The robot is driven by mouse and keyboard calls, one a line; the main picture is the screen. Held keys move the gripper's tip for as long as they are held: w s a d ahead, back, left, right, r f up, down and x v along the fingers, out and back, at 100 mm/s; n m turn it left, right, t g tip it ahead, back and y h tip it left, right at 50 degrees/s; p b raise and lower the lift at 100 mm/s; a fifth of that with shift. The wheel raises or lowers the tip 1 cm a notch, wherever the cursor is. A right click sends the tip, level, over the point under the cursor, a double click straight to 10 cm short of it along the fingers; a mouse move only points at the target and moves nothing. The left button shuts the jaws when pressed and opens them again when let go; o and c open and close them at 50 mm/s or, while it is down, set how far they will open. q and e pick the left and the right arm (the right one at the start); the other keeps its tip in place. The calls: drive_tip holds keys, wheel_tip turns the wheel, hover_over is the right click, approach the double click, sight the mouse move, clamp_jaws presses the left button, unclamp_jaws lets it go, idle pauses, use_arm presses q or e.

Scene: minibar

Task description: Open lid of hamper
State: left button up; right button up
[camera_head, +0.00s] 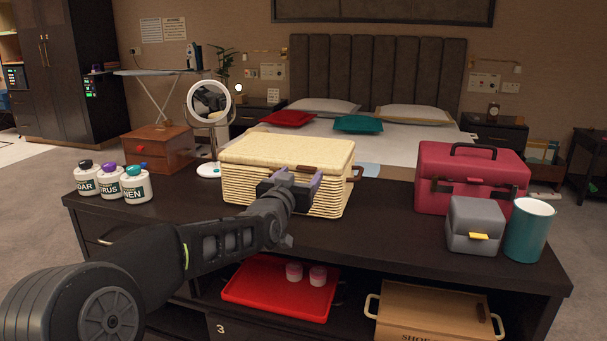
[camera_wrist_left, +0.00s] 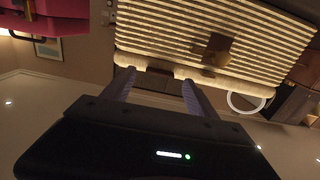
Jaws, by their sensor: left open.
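The hamper (camera_head: 245,178) is a cream woven box on the dark counter, with its lid (camera_head: 288,149) down. It has a brown handle at its right end and a brown tab (camera_head: 307,169) at the lid's front edge. My left gripper (camera_head: 298,181) is open in front of the hamper, near that edge, and hides part of the front. In the left wrist view the hamper (camera_wrist_left: 270,45) appears upside down beyond the two purple fingers (camera_wrist_left: 158,88). No part of the hamper is clearly between them; contact cannot be told. My right gripper is out of view.
A round mirror (camera_head: 209,100) and several white bottles (camera_head: 136,187) stand to the left. A red case (camera_head: 440,195), a grey box (camera_head: 471,226) and a teal cup (camera_head: 529,230) stand to the right. The shelf below holds a red tray (camera_head: 245,292) and a wooden box (camera_head: 420,310).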

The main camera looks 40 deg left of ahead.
use_arm(q)
drive_tip(key=shift+x, duration=1.4)
drive_tip(key=shift+c, duration=0.6)
clamp_jaws()
